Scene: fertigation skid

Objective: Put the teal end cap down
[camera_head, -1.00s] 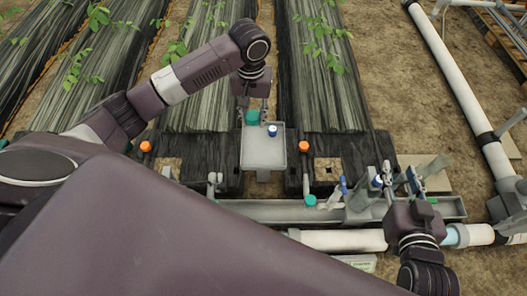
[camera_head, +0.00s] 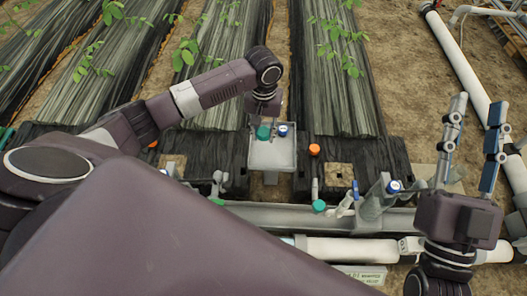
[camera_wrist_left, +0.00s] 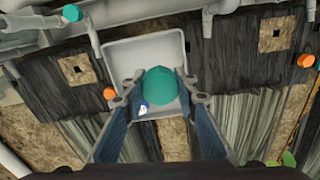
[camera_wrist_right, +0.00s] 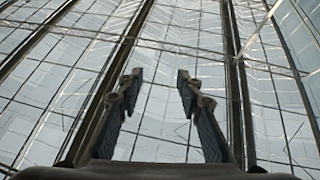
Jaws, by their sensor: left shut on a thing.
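The teal end cap (camera_head: 263,132) is between the fingers of my left gripper (camera_head: 264,124), which is shut on it. The left wrist view shows the cap (camera_wrist_left: 160,79) large between the fingertips, over the grey tray (camera_wrist_left: 142,52). In the head view the tray (camera_head: 272,155) lies below and around the cap. I cannot tell whether the cap touches the tray floor. A blue and white cap (camera_head: 283,130) sits in the tray, just right of the teal one. My right gripper (camera_head: 478,106) is open and empty, pointing up; its wrist view shows only the glass roof.
Another teal cap (camera_head: 319,206) sits on the grey trough (camera_head: 285,216) in front. A blue-topped fitting (camera_head: 394,186) stands at the trough's right. Plant rows lie behind; a white pipe (camera_head: 465,75) runs at the right.

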